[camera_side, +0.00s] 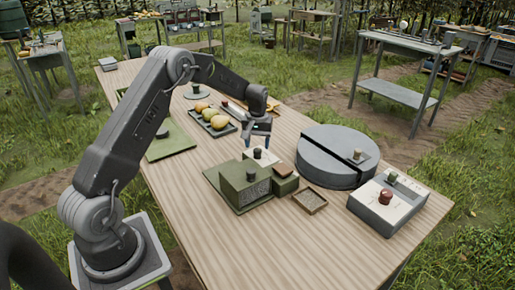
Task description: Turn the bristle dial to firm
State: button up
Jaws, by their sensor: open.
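My gripper (257,143) is open and points down, with nothing visible between its fingers. It is over the table, just above a small dark knob (257,153) on a pale panel behind the green box. I cannot tell whether it touches the knob. Other knobs show: a dark one (251,177) on the green box (240,190), a red one (385,197) and a dark one (392,178) on the grey control box (372,208) at the right. The labels are too small to read, so I cannot tell which is the bristle dial or its setting.
A round grey drum (325,152) with a dark band stands right of my gripper. A shallow wooden tray (310,200) lies by the green box. The wooden table's (290,245) front is clear.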

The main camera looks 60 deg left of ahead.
jog(key=shift+f, duration=1.25)
jog(key=shift+c, duration=0.3)
jog(key=c, duration=0.9)
jog(key=shift+o, duration=0.2)
jog(key=shift+m, duration=0.4)
jog(key=m, duration=0.3)
jog(key=shift+m, duration=0.3)
jog(key=shift+r+m, duration=0.1)
jog(key=shift+m, duration=2.2)
